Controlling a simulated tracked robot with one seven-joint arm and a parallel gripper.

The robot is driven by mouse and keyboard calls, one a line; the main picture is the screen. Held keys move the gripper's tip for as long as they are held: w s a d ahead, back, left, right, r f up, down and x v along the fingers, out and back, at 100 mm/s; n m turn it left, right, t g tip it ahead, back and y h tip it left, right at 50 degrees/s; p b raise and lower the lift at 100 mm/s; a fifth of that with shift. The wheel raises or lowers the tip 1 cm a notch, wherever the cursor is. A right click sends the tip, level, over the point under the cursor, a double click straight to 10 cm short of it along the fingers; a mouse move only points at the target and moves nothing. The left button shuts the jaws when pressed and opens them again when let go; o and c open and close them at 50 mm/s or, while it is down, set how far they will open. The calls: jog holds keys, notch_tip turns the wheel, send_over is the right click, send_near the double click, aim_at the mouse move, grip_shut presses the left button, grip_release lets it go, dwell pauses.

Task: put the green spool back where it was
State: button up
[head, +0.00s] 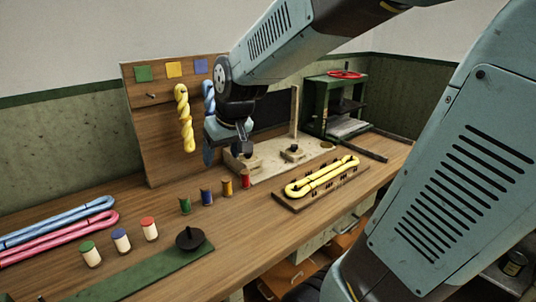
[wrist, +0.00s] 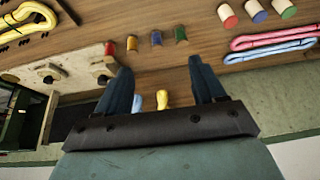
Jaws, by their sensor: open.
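The green spool (head: 185,206) stands upright on the wooden bench, at the left end of a row with a blue spool (head: 207,197), an orange spool (head: 227,187) and a red spool (head: 245,179). In the wrist view the green spool (wrist: 181,34) is at the right end of that row, beyond the fingertips. My gripper (head: 240,153) is open and empty, above the bench behind the row and in front of the board. In the wrist view my gripper (wrist: 160,65) has its two fingers wide apart with nothing between them.
White cylinders with green (head: 89,254), blue (head: 121,240) and red (head: 149,229) tops stand front left, by a green strip (head: 135,278) with a black disc. A pegboard (head: 155,110) holds twisted hanks. A yellow skein lies on a pegged board (head: 300,203) at right.

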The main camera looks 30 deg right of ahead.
jog(key=s+d+r+m, duration=0.1)
jog(key=s+d+r, duration=0.1)
jog(key=s, duration=0.5)
jog(key=s+d+r+m+h, duration=0.1)
jog(key=s+d+r, duration=0.1)
jog(key=s, duration=0.5)
jog(key=shift+d+r+t, duration=0.3)
jog(key=shift+d+r, duration=0.05)
jog(key=shift+d, duration=0.15)
